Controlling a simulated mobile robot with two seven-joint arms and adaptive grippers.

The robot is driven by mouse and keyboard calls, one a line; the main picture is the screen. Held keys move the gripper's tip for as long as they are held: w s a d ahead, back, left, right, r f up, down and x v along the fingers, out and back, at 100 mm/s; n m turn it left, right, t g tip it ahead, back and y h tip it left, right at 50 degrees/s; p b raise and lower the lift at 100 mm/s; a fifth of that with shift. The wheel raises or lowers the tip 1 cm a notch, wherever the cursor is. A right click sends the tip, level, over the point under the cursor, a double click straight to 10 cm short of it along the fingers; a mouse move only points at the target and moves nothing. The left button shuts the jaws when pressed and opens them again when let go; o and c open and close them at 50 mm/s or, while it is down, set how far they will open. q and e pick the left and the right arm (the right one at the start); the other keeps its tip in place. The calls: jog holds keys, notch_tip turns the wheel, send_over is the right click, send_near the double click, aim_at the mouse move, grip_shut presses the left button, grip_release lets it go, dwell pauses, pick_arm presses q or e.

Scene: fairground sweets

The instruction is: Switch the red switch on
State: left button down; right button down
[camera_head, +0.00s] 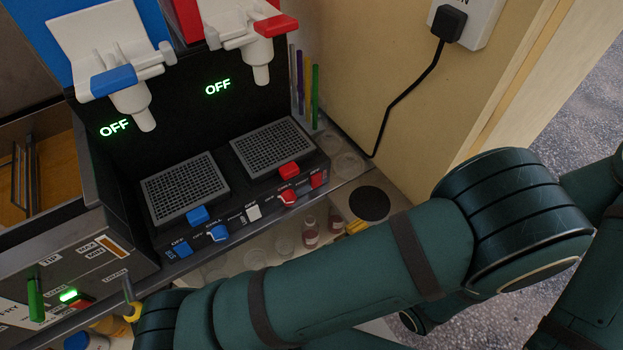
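A slush machine with a black front has a low panel with several small switches. On its right side, one red switch (288,198) sits beside a CHILL label and another red switch (318,180) sits at the right end. A raised red block (289,170) stands behind them. At the lower left, a separate grey unit has a red rocker (77,301) beside a lit green lamp. I cannot tell which red one is meant. My dark green arm crosses the foreground to the lower left, clear of the panel's red switches as seen here. No gripper fingers can be made out.
Two green OFF signs glow under the blue-handled tap (113,80) and the red-handled tap (276,26). Two drip grilles (185,188) lie below. Cups and small bottles (310,232) stand before the panel. A plug (449,22) with a black cable is on the wall.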

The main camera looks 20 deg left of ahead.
aim_at(315, 185)
pick_arm(q)
jog(key=shift+w+r, duration=0.1)
dwell(0.3)
jog(key=b+x, duration=0.2)
jog(key=x, duration=1.2)
jog(key=shift+d, duration=0.1)
